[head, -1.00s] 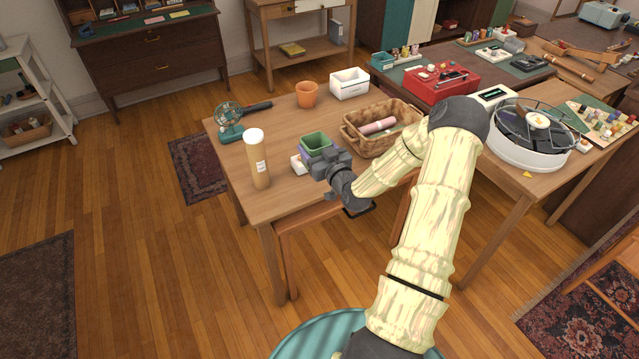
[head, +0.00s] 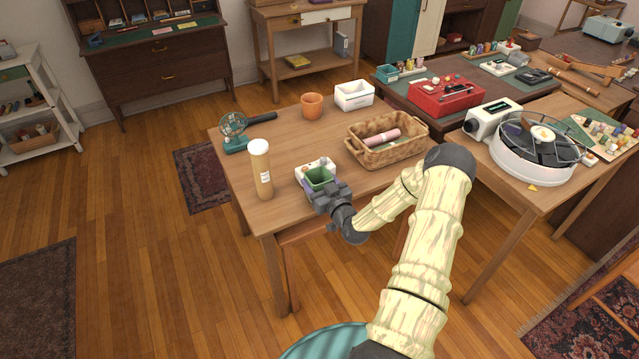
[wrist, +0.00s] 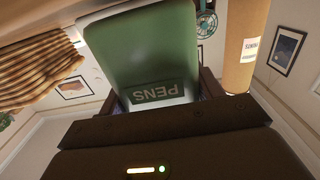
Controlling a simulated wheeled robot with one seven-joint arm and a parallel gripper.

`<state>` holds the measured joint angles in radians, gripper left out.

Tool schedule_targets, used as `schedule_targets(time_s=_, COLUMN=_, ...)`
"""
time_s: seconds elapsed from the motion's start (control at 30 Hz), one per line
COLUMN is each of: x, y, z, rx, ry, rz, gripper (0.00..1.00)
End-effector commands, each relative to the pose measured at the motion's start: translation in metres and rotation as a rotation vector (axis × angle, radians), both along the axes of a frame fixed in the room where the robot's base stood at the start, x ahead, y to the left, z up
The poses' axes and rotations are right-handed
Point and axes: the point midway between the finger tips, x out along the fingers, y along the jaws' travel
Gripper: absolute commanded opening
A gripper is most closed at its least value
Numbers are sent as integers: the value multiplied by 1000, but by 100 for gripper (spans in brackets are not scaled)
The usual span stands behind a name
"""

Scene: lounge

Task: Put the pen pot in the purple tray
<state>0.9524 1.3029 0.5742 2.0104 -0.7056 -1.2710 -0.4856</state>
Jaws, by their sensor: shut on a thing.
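The pen pot, a green open-topped pot, shows at the left front of the near table in the head view (head: 319,176). In the wrist view it fills the upper middle, its PENS label upside down (wrist: 155,45). My gripper (head: 326,195) is shut on the pen pot, with a finger at each side of it in the wrist view. A purple patch (head: 306,188) shows at the pot's lower left; I cannot tell whether it is part of the pot or a separate thing. I cannot make out a separate purple tray.
A white item (head: 316,165) lies just behind the pot. A tall tan bottle (head: 261,172) stands to its left. A wicker basket (head: 387,150), an orange pot (head: 312,105), a white box (head: 353,95) and a teal fan (head: 234,130) stand farther back. Bare tabletop (head: 290,135) lies between them.

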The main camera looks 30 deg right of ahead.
Motion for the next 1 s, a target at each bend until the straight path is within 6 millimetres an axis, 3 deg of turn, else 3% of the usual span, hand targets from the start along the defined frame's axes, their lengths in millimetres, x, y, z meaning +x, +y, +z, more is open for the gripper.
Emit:
schedule_targets(time_s=0.43, x=0, y=1, z=-10, rx=-1, ry=-2, rz=2, gripper=37)
schedule_targets(time_s=0.47, x=0, y=1, z=-10, rx=-1, ry=-1, rz=2, gripper=67)
schedule_targets(time_s=0.57, x=0, y=1, z=-10, rx=0, ry=-1, rz=2, gripper=87)
schedule_targets(time_s=1.0, x=-4, y=0, z=-7, rx=0, ry=0, rz=1, gripper=87)
